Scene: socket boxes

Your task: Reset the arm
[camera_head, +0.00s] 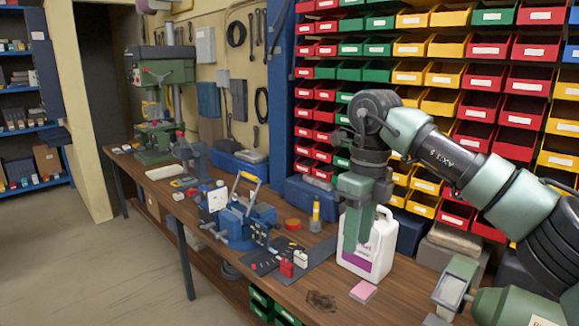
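My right arm (460,165) comes in from the right edge and bends down at its wrist. My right gripper (357,228) is green and points down in front of a white jug (377,248) on the workbench. Its fingers overlap in this view, so I cannot tell whether they are open or shut. I cannot tell whether it touches the jug, part of which it hides. I see nothing clearly held in it. My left arm and gripper are not in view.
The wooden workbench (322,300) carries a blue vise (237,222), a dark mat with small parts (318,252), an orange roll (293,225) and a pink pad (363,291). A drill press (160,95) stands at the far end. Coloured bins (425,75) fill the wall behind. Floor at left is clear.

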